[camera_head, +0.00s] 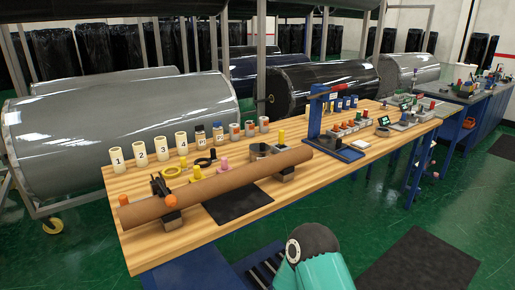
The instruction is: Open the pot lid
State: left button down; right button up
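No pot with a lid can be clearly made out. A small grey, pot-like cylinder (259,150) stands on the wooden workbench (290,197), behind a long brown tube (225,183) that hides its lower part. It is too small in the view to tell whether a lid sits on it. Neither of my grippers is in view. A teal and dark rounded part, probably one of my arm links, shows at the bottom centre, in front of the bench and apart from the cylinder.
Numbered white cylinders (141,153) and several small jars line the bench's back edge. A blue press-like stand (316,118) is right of the tube. A black mat (238,204) lies in front of the tube. Green floor lies in front.

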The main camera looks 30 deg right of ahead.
aim_at(259, 147)
jog(key=z, duration=0.55)
jog(key=i, duration=0.15)
jog(key=u, duration=2.75)
jog(key=k, duration=2.5)
jog(key=u, duration=1.35)
jog(key=i, duration=0.1)
jog(key=z, duration=2.95)
jog(key=i, duration=0.75)
